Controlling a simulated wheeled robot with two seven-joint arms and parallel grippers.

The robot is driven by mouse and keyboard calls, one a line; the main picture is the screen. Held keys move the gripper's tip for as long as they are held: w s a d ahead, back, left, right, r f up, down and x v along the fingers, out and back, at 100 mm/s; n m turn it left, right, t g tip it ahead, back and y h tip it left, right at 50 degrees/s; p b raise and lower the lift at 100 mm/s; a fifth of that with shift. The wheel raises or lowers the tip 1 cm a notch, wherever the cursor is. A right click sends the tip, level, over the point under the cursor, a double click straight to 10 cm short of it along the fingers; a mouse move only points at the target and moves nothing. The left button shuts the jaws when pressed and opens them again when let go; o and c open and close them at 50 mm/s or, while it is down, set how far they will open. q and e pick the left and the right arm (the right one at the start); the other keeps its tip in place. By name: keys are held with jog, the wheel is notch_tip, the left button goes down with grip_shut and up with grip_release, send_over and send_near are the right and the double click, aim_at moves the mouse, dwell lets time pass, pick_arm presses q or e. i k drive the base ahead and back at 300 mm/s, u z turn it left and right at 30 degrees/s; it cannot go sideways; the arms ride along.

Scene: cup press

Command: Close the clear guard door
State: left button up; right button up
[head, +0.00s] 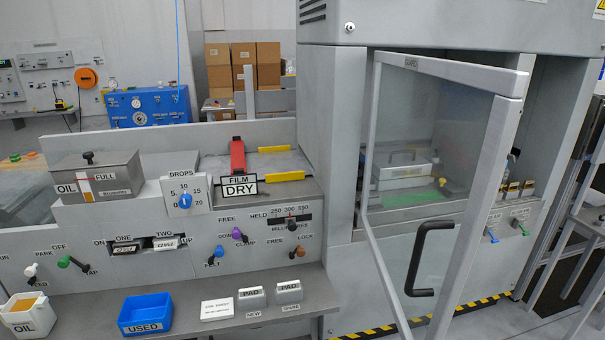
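The clear guard door (431,170) is a see-through panel in a grey metal frame at the right of the head view. It stands open, swung out toward me from the left side of the cabinet opening. Its black D-shaped handle (412,268) sits low on the door near its free edge. Behind the door is the press cabinet (333,140), with a metal block and a green strip inside, seen partly through the panel. Neither of my grippers shows in the head view.
Left of the cabinet is a grey control panel (120,215) with coloured levers. A blue bin (146,314), an oil container (27,315) and two pad blocks (251,297) stand on the front shelf. Levers and small blocks (512,190) are right of the door.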

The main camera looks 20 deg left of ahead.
aim_at(509, 86)
jog(key=u, duration=0.2)
jog(key=i, duration=0.5)
jog(key=z, duration=1.4)
jog(key=k, duration=0.6)
jog(key=u, duration=1.1)
